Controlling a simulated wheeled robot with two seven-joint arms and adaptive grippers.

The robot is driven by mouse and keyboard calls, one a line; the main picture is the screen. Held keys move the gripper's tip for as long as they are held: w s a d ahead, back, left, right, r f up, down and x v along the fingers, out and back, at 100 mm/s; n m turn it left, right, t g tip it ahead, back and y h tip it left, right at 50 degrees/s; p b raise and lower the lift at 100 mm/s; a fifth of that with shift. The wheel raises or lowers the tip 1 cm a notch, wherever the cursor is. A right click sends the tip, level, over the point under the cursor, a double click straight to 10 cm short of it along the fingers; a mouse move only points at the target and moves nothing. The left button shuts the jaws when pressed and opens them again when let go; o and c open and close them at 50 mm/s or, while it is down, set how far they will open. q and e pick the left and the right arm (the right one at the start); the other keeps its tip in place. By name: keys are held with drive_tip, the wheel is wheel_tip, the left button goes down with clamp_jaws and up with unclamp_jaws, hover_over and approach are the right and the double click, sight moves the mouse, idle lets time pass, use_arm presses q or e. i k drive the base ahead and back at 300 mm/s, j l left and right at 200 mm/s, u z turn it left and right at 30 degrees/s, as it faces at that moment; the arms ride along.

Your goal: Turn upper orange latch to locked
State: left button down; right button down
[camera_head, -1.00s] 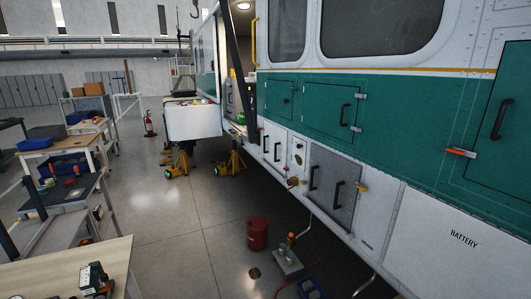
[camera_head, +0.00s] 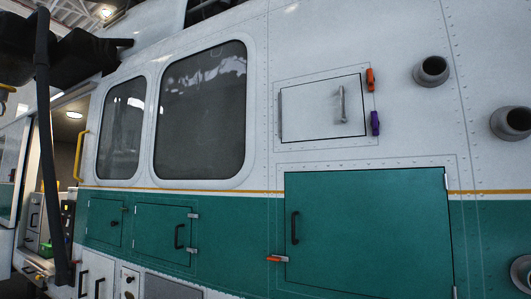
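An orange latch (camera_head: 371,79) sits at the upper right of a small white panel door (camera_head: 315,108) on the helicopter's side. It stands roughly upright, just beside the door's right edge. A purple latch (camera_head: 375,123) sits below it, also upright. A second orange latch (camera_head: 277,258) lies roughly horizontal at the lower left edge of the large green door (camera_head: 370,235). Neither of my grippers shows in the head view.
The white door has a grey vertical handle (camera_head: 341,104). The green door has a black handle (camera_head: 294,227). Two round dark-mouthed pipes (camera_head: 432,70) stick out at the right. Dark windows (camera_head: 200,112) and a yellow grab handle (camera_head: 81,155) are at the left.

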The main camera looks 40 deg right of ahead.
sight(370, 80)
drive_tip(key=z, duration=2.1)
